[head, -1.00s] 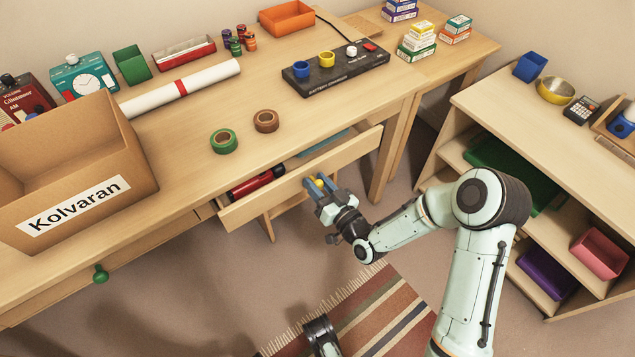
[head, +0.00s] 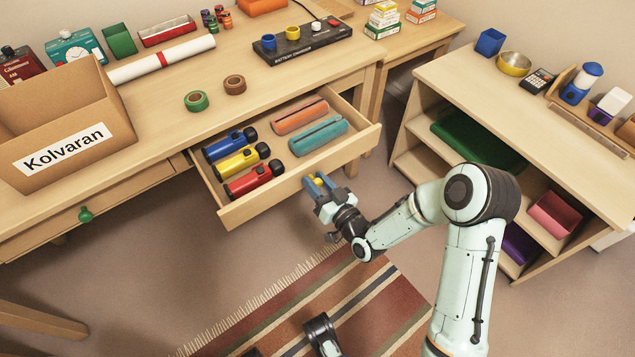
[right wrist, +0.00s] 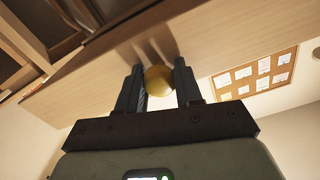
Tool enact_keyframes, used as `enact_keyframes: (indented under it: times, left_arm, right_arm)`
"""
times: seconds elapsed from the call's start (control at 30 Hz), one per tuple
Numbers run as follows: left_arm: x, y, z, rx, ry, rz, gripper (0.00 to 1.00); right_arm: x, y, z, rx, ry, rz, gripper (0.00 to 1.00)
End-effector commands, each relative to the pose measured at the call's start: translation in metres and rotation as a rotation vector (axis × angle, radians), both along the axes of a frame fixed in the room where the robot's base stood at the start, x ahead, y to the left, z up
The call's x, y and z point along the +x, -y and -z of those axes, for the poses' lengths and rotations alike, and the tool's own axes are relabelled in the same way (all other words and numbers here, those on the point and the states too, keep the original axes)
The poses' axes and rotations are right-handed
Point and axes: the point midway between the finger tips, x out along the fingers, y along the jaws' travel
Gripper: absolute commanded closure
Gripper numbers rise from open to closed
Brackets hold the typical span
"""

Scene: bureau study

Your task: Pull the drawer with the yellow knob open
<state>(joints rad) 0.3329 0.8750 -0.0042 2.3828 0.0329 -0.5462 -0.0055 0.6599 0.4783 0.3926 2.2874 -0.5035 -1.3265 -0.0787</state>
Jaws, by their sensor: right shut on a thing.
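The drawer (head: 294,183) with the yellow knob (head: 319,181) stands well out from the desk, its inside showing. My right gripper (head: 316,184) is at the drawer's front panel, shut on the yellow knob. In the right wrist view the round knob (right wrist: 158,82) sits between the two dark fingers, against the wooden front. In the drawer lie a blue flashlight (head: 228,144), a yellow flashlight (head: 240,160), a red flashlight (head: 252,180), an orange case (head: 300,116) and a teal case (head: 318,136).
Another desk drawer with a green knob (head: 86,214) is at the left, closed. A cardboard box (head: 100,110) marked Kolvaran and tape rolls (head: 196,101) stand on the desk. A shelf unit (head: 440,90) stands at the right. A striped rug (head: 350,300) covers part of the floor.

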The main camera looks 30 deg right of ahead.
Motion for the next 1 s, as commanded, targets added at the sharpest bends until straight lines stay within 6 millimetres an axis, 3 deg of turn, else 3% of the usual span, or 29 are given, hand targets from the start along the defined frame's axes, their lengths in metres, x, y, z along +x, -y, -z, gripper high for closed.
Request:
enact_keyframes:
  times: [0.53, 0.57, 0.6, 1.0]
  left_arm:
    - [-0.0001, 0.0, 0.0001, 0.0, 0.0, 0.0, 0.57]
    - [0.0, -0.0001, 0.0001, 0.0, 0.0, 0.0, 0.57]
    - [-0.0001, 0.0, 0.0001, 0.0, 0.0, 0.0, 0.57]
    - [0.0011, 0.0002, -0.0017, 0.0, 0.005, 0.0, 0.57]
  right_arm:
    - [0.0001, -0.0002, 0.0, 0.001, 0.0, 0.0, 1.0]
    - [0.0001, -0.0002, 0.0, 0.001, 0.0, 0.0, 0.55]
    - [0.0001, -0.0002, -0.0001, 0.001, 0.0, 0.0, 0.42]
    - [-0.0053, 0.0007, 0.0, 0.0, -0.001, 0.001, 0.4]
